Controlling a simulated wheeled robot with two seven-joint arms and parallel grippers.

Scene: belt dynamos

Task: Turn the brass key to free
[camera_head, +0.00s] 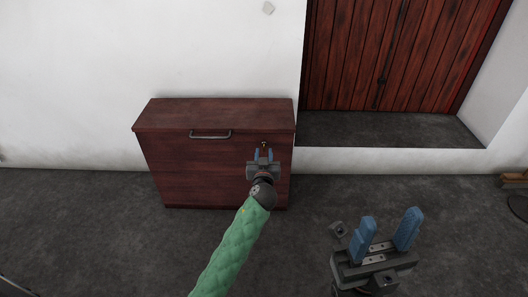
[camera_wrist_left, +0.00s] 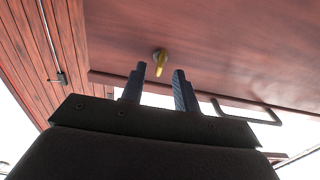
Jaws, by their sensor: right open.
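The brass key (camera_head: 264,144) sticks out of the front of a dark red wooden cabinet (camera_head: 175,165), near its upper right corner. In the left wrist view the key (camera_wrist_left: 160,56) shows as a small yellow piece. My left gripper (camera_head: 263,154) is at the cabinet front just below the key. Its two blue fingers (camera_wrist_left: 160,70) are apart, with the key in the gap between their tips in the wrist view. I cannot tell whether they touch it. My right gripper (camera_head: 391,218) is open and empty, over the floor at the lower right.
A metal bar handle (camera_head: 210,134) is on the cabinet's upper front, left of the key. Wooden double doors (camera_head: 385,55) stand behind a raised grey step (camera_head: 390,130) at the right. The grey floor (camera_head: 95,230) is clear at the left.

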